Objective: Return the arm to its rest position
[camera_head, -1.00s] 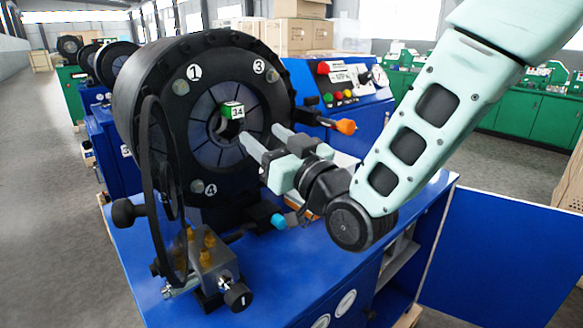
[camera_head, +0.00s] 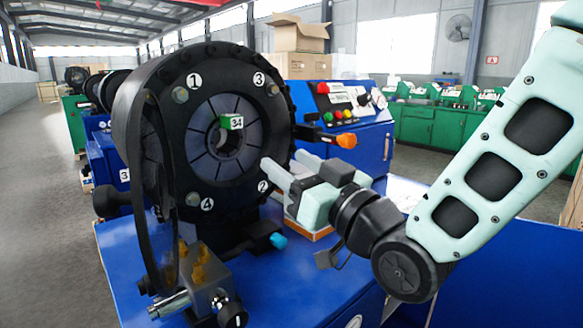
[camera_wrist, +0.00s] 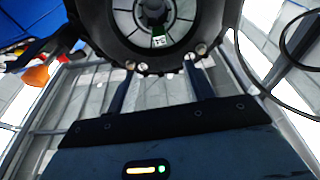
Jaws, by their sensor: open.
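My gripper (camera_head: 281,162) is open and empty. Its two pale fingers point left toward the lower right of the face of a black round crimper head (camera_head: 205,194). A green block marked 34 (camera_head: 231,122) sits at the upper edge of the crimper's central opening. In the wrist view my two dark fingers (camera_wrist: 160,82) are spread apart with nothing between them. That view also shows the green block (camera_wrist: 158,41) beyond the fingertips. My arm extends to the right side of the head view.
The blue machine bench (camera_head: 262,290) lies below my gripper. A control panel (camera_head: 340,106) with buttons and an orange-tipped lever (camera_head: 345,140) stands behind it. A brass-fitted valve block (camera_head: 205,285) and hose are at front left. Green machines (camera_head: 420,120) stand at the back right.

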